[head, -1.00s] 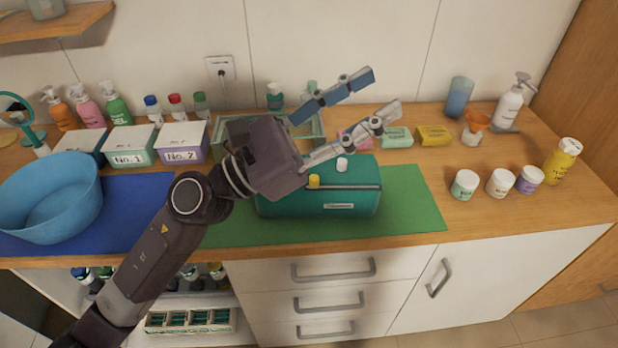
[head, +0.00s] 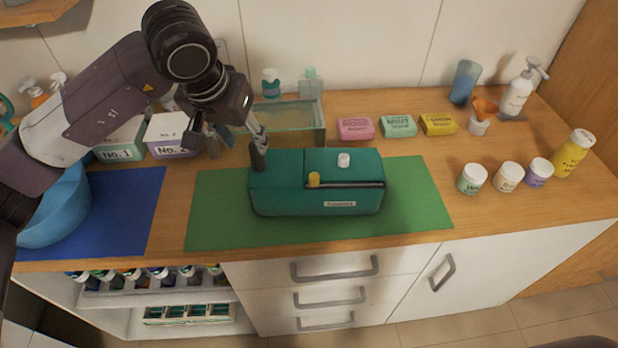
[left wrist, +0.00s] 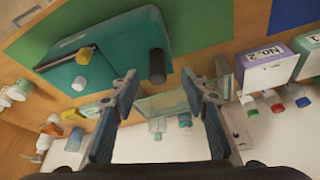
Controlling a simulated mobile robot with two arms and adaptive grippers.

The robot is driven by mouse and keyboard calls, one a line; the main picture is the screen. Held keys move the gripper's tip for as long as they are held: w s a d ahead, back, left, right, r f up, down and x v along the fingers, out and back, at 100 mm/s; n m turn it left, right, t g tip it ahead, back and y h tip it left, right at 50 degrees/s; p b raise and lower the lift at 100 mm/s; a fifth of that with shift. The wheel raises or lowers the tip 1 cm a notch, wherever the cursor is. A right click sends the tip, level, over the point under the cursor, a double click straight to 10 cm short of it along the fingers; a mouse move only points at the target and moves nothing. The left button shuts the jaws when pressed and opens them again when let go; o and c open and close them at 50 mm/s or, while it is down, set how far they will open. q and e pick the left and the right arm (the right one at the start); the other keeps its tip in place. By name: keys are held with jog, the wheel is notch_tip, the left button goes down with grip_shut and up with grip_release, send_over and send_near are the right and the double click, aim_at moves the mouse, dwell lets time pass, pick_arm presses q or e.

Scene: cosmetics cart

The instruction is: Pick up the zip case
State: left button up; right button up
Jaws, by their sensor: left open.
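The zip case (head: 285,195) is a teal box-shaped case on the green mat (head: 420,205). It has a zip line, a white knob (head: 344,160), a yellow knob (head: 314,180) and a dark upright peg (head: 258,158) at its left end. My left gripper (head: 240,138) is open and empty above the case's back left corner, close to the dark peg. In the left wrist view the case (left wrist: 115,45) lies ahead of the open fingers (left wrist: 158,80), with the peg lined up between the fingertips. I cannot tell whether a finger touches it. My right gripper is out of view.
A glass tray (head: 295,118) stands right behind the case. White-lidded boxes (head: 172,135) and a blue bowl (head: 60,215) are at left. Soap bars (head: 398,126) and jars (head: 507,177) are at right. The mat right of the case is clear.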

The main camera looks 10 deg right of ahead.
aim_at(254, 146)
pick_arm(q)
jog(key=p+x, duration=0.1)
jog(key=x, duration=0.1)
jog(key=p+x, duration=0.1)
jog(key=x, duration=0.1)
jog(key=p+x, duration=0.1)
jog(key=x, duration=0.1)
jog(key=shift+w+d+r, duration=0.2)
jog(key=shift+w+d, duration=0.15)
jog(key=shift+d, duration=0.05)
jog(key=shift+w+f, duration=0.1)
jog(key=shift+f, duration=0.15)
jog(key=shift+c, duration=0.6)
grip_shut()
